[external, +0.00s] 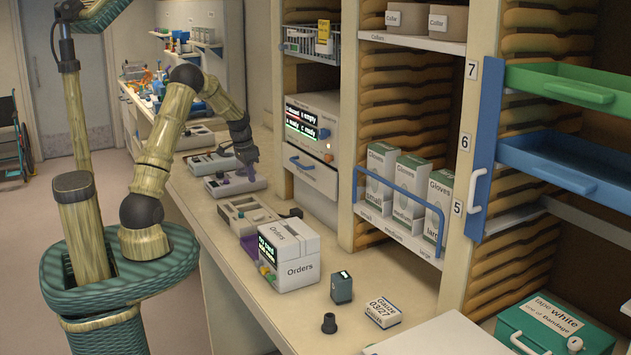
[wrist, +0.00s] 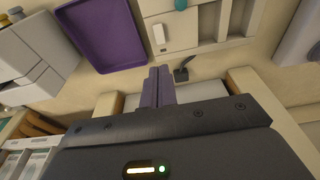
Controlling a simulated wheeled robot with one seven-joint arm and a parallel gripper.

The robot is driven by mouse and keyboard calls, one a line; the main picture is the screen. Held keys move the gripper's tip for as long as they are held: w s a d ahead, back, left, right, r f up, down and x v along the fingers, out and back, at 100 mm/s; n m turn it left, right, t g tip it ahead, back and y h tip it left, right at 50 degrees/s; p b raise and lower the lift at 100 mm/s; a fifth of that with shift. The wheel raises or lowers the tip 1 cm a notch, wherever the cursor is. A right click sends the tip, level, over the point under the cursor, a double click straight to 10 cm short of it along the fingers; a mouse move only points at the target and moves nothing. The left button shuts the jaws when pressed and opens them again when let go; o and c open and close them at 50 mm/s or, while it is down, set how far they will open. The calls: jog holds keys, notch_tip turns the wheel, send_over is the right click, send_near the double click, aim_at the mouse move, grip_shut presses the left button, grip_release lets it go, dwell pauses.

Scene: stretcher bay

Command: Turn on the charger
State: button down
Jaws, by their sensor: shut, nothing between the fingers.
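A beige unit with recessed slots (external: 247,216) lies on the counter; I cannot read a label that confirms it as the charger. In the wrist view this unit (wrist: 207,28) shows a white rocker-like switch (wrist: 159,34) and part of a teal knob (wrist: 180,4). Whether the switch is on or off cannot be told. A small black piece with a cord (wrist: 182,72) lies beside the unit's back edge. My gripper (wrist: 160,74) is shut and empty, its purple fingertips showing just short of the unit in the wrist view. In the external view my gripper (external: 248,158) is above the counter.
A purple tray (wrist: 103,32) lies beside the unit. The white Orders box (external: 289,256) stands nearer the camera. Other grey devices (external: 236,183) lie farther along the counter. Shelving with glove boxes (external: 410,182) and a blue rail (external: 398,184) borders the counter's back.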

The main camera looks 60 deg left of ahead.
aim_at(262, 215)
jog(key=shift+f+b, duration=0.15)
jog(key=shift+b, duration=0.6)
jog(key=shift+r, duration=0.25)
jog(key=shift+f, duration=0.15)
jog(key=w+f+p, duration=0.1)
jog(key=f, duration=0.3)
jog(key=w+f+p, duration=0.1)
jog(key=f+p, duration=0.1)
jog(key=f, duration=0.3)
jog(key=w+f+p, duration=0.1)
jog(key=f+p, duration=0.1)
jog(key=f, duration=0.2)
jog(key=shift+f, duration=0.25)
jog(key=shift+f, duration=0.1)
jog(key=shift+w+d+f+g, duration=0.1)
jog(key=shift+w+f+g, duration=0.05)
jog(key=shift+f+g, duration=0.15)
